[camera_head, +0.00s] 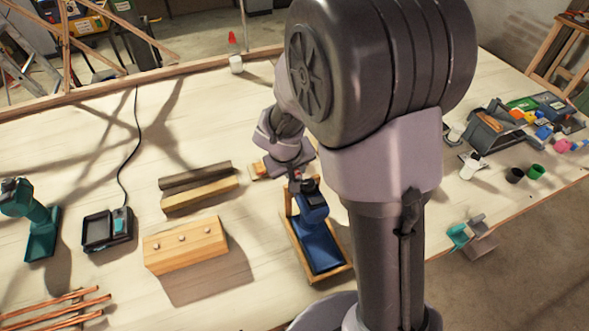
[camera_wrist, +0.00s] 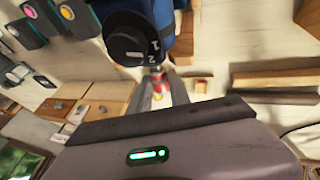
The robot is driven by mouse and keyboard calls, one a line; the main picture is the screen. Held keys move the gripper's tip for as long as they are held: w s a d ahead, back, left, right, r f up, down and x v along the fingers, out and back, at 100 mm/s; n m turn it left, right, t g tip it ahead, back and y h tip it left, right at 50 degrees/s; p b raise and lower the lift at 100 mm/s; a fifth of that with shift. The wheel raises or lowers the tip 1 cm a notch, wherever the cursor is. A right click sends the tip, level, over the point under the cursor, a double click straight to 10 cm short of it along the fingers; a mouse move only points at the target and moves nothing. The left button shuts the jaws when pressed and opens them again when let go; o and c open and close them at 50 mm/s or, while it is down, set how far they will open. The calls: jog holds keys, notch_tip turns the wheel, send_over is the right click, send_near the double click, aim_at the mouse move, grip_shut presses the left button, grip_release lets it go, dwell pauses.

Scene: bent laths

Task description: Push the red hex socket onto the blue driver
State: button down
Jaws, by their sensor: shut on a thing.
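The blue driver (camera_head: 313,212) stands in a wood-framed blue cradle (camera_head: 338,274), just below and right of my gripper in the head view. Its blue body and black collar marked with numbers (camera_wrist: 135,45) fill the top middle of the wrist view. My gripper (camera_wrist: 162,97) is shut on the red hex socket (camera_wrist: 158,84), which sits between the fingertips in front of the driver's nose. A short grey piece shows between collar and socket. I cannot tell how far, if at all, the socket is on it. In the head view the socket is hidden by my arm.
Two wooden laths (camera_head: 197,187) and a wooden block (camera_head: 186,245) lie left of the cradle. A black charger (camera_head: 106,230) and a teal drill (camera_head: 38,215) are farther left. A grey toolbox (camera_head: 490,131) with small coloured items stands at the right. The back left of the bench is mostly clear.

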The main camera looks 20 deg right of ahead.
jog(key=shift+s+b, duration=0.35)
jog(key=shift+s, duration=0.1)
dwell(0.6)
jog(key=c, duration=1.1)
grip_release()
jog(key=shift+r, duration=0.1)
notch_tip(320, 180, up, 7)
jog(key=p, duration=0.5)
